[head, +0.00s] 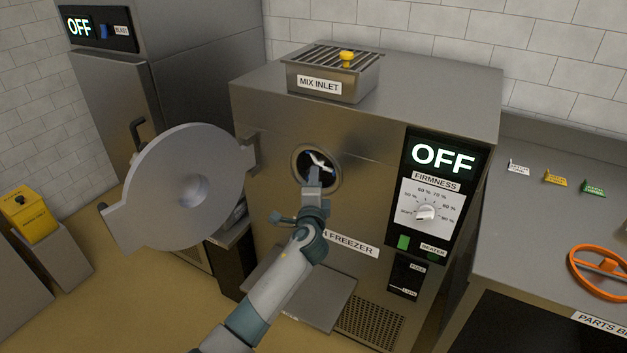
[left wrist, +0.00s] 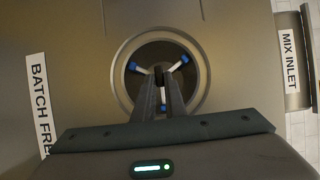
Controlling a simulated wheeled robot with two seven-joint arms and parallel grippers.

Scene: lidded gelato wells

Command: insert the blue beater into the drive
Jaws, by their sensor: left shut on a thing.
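The blue beater (left wrist: 185,59) shows in the left wrist view as light arms with blue tips, within the round opening (left wrist: 118,72) of the batch freezer. In the head view the beater (head: 318,157) shows pale and blue in the freezer's opening (head: 297,165). My left gripper (head: 312,172) reaches to the opening from the front and is shut on the beater; its fingers (left wrist: 160,75) cover the beater's middle in the left wrist view. The drive is hidden behind the beater and fingers, so I cannot tell whether they touch. My right gripper is not in view.
The freezer's round door (head: 165,205) hangs open on the left. A shelf (head: 330,295) juts out below the opening. The control panel (head: 433,195) reads OFF. An orange ring with spokes (head: 600,285) lies on the right counter (head: 535,225), beside several small tags.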

